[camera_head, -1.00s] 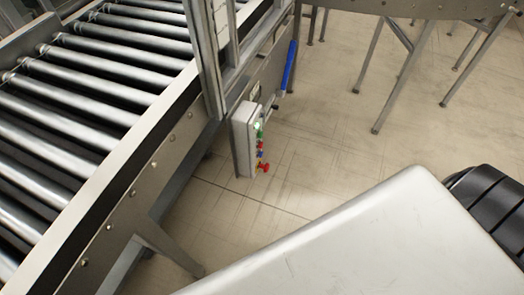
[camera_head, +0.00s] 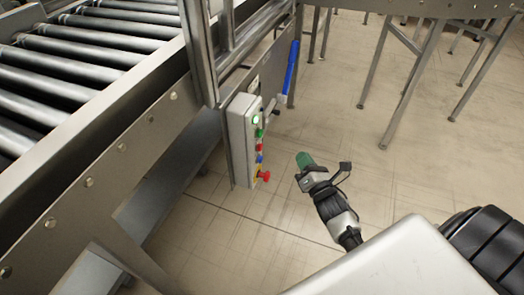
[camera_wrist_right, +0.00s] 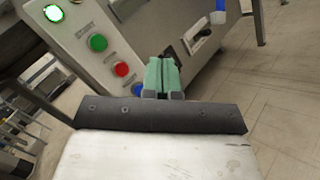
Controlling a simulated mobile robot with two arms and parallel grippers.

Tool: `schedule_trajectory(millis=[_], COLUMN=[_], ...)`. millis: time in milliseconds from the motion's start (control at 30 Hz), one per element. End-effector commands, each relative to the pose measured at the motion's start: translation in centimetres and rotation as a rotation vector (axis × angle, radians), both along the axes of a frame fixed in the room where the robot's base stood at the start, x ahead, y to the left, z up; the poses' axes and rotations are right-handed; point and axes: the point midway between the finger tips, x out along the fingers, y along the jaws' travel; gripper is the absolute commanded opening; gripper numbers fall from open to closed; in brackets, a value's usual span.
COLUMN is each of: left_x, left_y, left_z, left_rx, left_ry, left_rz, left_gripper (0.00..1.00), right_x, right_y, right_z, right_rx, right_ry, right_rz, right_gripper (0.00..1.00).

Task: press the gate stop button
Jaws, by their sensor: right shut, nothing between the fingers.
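The grey control box (camera_head: 238,150) is fixed to the conveyor frame's side. Down its face run a lit green lamp (camera_head: 255,120), a green button (camera_head: 259,133), a red button (camera_head: 258,147), a blue button (camera_head: 260,159) and a red mushroom button (camera_head: 264,176) on yellow. Labels are too small to read, so I cannot tell which is marked gate stop. My right gripper (camera_head: 304,160) is shut and empty, to the right of the box and apart from it. In the right wrist view, its green fingertips (camera_wrist_right: 160,77) show right of the red button (camera_wrist_right: 121,69). My left gripper is out of view.
The roller conveyor (camera_head: 75,130) runs along the left, with an upright metal post (camera_head: 197,55) beside the box. A blue-handled lever (camera_head: 290,70) sticks up just behind the box. Steel legs (camera_head: 415,85) stand at the back right. The floor between is clear.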

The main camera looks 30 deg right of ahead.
Motion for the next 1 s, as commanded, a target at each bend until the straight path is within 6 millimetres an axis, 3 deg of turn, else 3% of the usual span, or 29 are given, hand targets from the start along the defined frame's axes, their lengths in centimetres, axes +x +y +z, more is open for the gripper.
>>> schedule_trajectory(millis=[333,733,1000], left_x=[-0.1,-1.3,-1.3], left_y=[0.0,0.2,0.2], left_z=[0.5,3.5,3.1], left_rx=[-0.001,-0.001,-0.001], left_ry=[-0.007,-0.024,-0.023], left_rz=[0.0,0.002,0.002], left_gripper=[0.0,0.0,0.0], right_x=[0.6,4.7,6.4], right_y=[0.5,4.0,5.5], right_z=[-0.1,-0.2,-0.1], right_rx=[0.005,0.007,0.006], right_ry=[0.0,0.001,0.002], right_rz=[0.0,0.001,0.0], right_gripper=[0.0,0.0,0.0])
